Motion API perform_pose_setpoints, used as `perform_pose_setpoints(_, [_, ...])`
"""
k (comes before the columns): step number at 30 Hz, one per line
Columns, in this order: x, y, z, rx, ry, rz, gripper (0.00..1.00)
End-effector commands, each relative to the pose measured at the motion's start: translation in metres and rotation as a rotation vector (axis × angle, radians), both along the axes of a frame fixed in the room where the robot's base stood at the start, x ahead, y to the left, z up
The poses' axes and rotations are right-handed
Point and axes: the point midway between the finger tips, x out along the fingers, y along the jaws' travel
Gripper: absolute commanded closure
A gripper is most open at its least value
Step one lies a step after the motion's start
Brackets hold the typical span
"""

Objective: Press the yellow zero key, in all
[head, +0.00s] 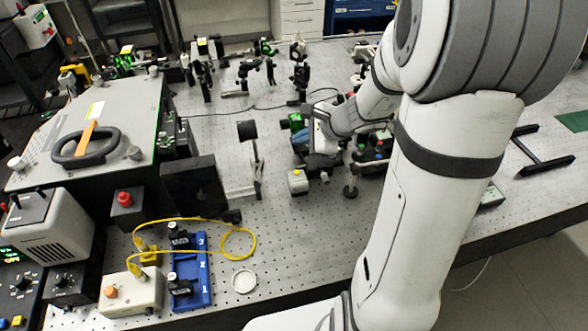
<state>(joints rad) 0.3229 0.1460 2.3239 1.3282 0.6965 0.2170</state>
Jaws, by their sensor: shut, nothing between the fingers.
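My gripper (324,176) is at the end of the arm, low over the bench beside this box. Its fingers are small and partly lost among dark parts behind, but they look shut and empty. I cannot tell any contact with the key. Another small yellow key (17,321) shows at the bottom left edge, on a dark panel.
Optics mounts and a dark post (351,182) stand close around my gripper. A black plate (195,187), a blue rack (191,270) and a yellow cable (240,229) are to the left. Bare bench (310,230) lies in front of the box. My arm hides the bench's right middle.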

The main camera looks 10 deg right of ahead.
Motion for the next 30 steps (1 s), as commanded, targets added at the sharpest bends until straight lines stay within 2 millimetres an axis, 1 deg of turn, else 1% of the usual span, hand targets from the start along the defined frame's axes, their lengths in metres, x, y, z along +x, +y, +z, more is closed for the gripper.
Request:
perform_pose_setpoints(5, [0.000,0.000,-0.003,-0.001,0.000,0.001,1.00])
perform_pose_setpoints(8, [0.000,0.000,-0.010,-0.001,0.000,0.001,1.00])
perform_pose_setpoints(14, [-0.001,0.000,-0.033,-0.001,0.001,0.002,1.00])
perform_pose_setpoints(22, [-0.001,0.000,-0.074,-0.001,0.001,0.000,1.00])
perform_pose_setpoints(24, [-0.001,-0.001,-0.081,-0.002,-0.001,0.001,1.00])
perform_pose_setpoints(27, [0.000,-0.001,-0.087,-0.002,-0.001,0.001,1.00])
perform_pose_setpoints(30, [0.000,-0.001,-0.089,-0.002,-0.001,0.001,1.00])
